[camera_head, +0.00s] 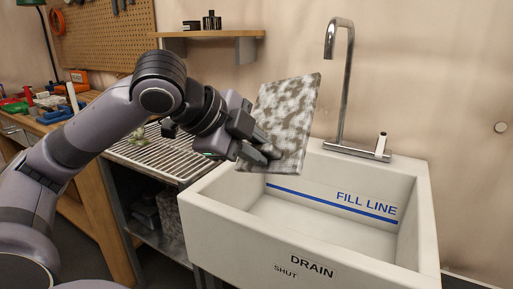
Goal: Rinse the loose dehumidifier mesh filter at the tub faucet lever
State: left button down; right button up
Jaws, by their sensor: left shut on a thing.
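My left gripper (265,153) is shut on the mesh filter (289,112), a flat grey panel with mottled whitish patches. The gripper holds it by its lower left part, nearly upright and a little tilted, over the left back part of the white tub (285,245). The curved metal faucet (345,85) stands behind the tub, to the right of the filter, with its spout apart from the filter. The faucet lever (381,143) stands upright at the right end of the faucet base. No water shows from the spout. My right gripper is not in view.
A slatted drain rack (160,158) adjoins the tub's left side. A workbench with tools (60,105) stands at the far left under a pegboard (100,35). A wall shelf (210,34) holds small dark items. The tub's inside right of the filter looks empty.

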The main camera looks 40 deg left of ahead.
aim_at(288, 144)
pick_arm(q)
jog(key=shift+w+d+p, duration=0.2)
jog(key=shift+w+p, duration=0.35)
jog(key=shift+w, duration=0.45)
jog(key=w, duration=0.2)
jog(key=w+f, duration=0.1)
jog(key=w+d, duration=0.1)
jog(key=w, duration=0.1)
jog(key=shift+w+f+p, duration=0.25)
jog(key=shift+w+p, duration=0.05)
jog(key=shift+p, duration=0.05)
jog(key=w+d+f+p, duration=0.1)
jog(key=w+p, duration=0.2)
jog(key=w, duration=0.3)
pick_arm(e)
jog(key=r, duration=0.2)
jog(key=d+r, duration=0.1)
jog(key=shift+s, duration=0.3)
pick_arm(q)
jog(key=shift+w+f, duration=0.1)
jog(key=shift+f, duration=0.05)
jog(key=s+a, duration=0.1)
jog(key=s, duration=0.7)
jog(key=shift+a+b, duration=0.15)
jog(key=shift+b, duration=0.25)
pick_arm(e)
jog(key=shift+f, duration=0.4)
